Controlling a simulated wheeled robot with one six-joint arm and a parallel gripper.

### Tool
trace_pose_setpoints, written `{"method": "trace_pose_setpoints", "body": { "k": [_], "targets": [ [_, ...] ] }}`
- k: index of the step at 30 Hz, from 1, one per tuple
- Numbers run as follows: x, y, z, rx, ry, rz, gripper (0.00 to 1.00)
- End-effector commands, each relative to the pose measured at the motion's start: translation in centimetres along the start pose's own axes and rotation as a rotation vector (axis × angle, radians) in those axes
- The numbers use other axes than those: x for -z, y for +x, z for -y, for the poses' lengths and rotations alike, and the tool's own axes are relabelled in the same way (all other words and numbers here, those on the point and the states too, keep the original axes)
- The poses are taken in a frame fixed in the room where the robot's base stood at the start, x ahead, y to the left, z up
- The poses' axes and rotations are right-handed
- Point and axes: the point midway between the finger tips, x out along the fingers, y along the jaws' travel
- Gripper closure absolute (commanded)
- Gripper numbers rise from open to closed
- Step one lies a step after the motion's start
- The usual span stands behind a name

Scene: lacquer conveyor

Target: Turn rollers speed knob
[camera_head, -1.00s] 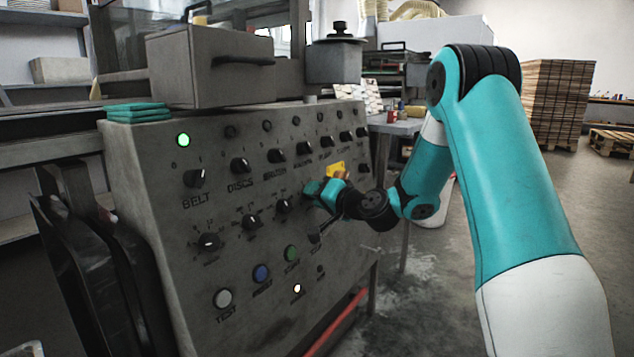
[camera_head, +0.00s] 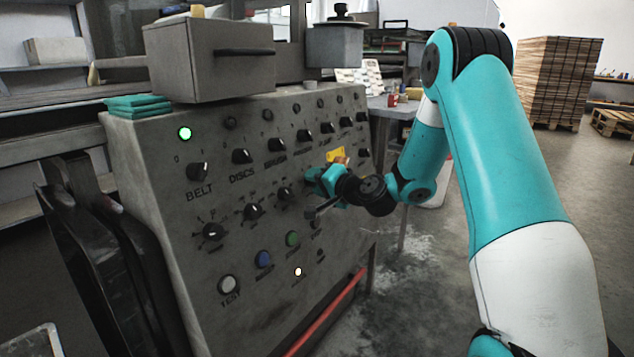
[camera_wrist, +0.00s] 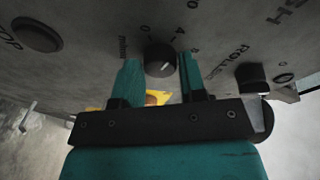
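A round dark dial knob (camera_wrist: 160,60) with a pale pointer line and scale marks sits between my fingertips in the wrist view. A partly readable "ROLLE..." label lies to its right, beside another dark knob (camera_wrist: 251,76). My gripper (camera_wrist: 158,70) is open, one finger on each side of the dial, with small gaps showing. In the head view my gripper (camera_head: 316,184) is at the panel's lower knob row and hides the dial there. The grey control panel (camera_head: 175,215) bears a row of upper switch knobs and lower speed dials.
A yellow tag (camera_head: 336,155) is on the panel just above my gripper. Push buttons (camera_head: 263,259) and a lever (camera_head: 322,208) sit below. Open floor (camera_head: 400,290) lies right of the panel.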

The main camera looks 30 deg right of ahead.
Motion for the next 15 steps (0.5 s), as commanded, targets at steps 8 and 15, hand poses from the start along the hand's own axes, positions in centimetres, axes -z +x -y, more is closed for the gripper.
{"method": "trace_pose_setpoints", "body": {
  "k": [8, 15],
  "targets": [
    [0.0, 0.0, 0.0, 0.000, 0.000, 0.000, 0.40],
    [0.0, -1.2, -0.3, -0.001, 0.000, -0.002, 0.40]
  ]
}}
